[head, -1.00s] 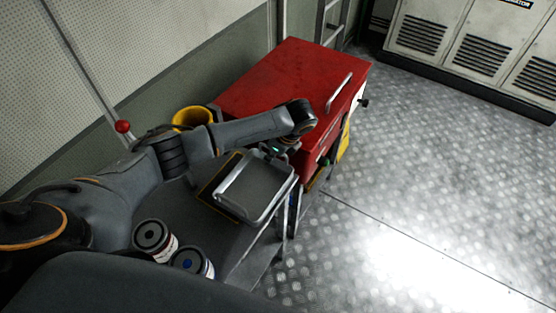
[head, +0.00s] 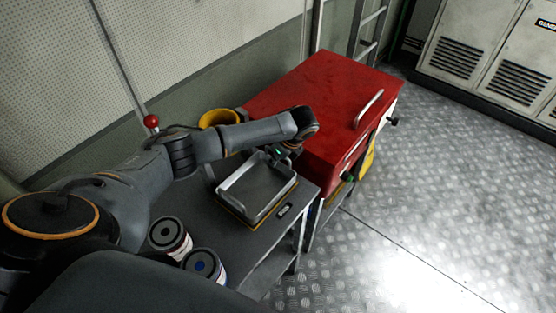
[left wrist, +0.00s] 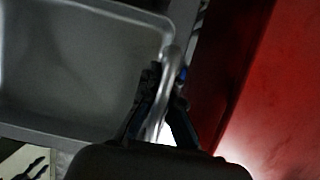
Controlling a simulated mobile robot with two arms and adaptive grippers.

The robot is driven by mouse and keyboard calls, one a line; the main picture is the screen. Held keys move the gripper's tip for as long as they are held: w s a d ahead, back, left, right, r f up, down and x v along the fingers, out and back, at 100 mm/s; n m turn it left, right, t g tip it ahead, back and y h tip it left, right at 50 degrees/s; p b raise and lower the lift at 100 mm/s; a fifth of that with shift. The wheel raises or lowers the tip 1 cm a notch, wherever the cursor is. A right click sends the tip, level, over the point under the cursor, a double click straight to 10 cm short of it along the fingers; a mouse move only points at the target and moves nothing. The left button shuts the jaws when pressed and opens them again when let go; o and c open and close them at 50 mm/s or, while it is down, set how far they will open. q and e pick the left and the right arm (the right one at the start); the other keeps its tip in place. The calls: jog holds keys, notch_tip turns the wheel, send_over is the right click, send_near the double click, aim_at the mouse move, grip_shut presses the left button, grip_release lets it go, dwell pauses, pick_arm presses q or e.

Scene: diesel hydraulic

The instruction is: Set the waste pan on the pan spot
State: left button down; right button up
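The waste pan (head: 258,190) is a grey metal tray with a raised handle at each end, on or just above the grey cart top. The pan spot (head: 262,218) lies under it; only a thin yellow border shows along the pan's near edge, the rest is hidden. I cannot tell if the pan touches the surface. My left gripper (head: 287,153) is at the pan's far right end, mostly hidden by my wrist. In the left wrist view its fingers (left wrist: 163,100) close around the handle of the pan (left wrist: 75,70).
A red cabinet (head: 320,100) with a silver handle stands close beyond the gripper. A yellow container (head: 219,118) sits behind my arm. Two cans, one (head: 170,237) and another with a blue centre (head: 204,266), stand on the near left of the cart top (head: 245,243).

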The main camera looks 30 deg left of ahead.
pick_arm(q)
jog(key=shift+f, duration=0.5)
dwell(1.0)
jog(key=c, duration=1.6)
grip_release()
jog(key=shift+p+v, duration=2.95)
jog(key=shift+v, duration=0.1)
jog(key=o, duration=0.6)
jog(key=shift+c, duration=0.2)
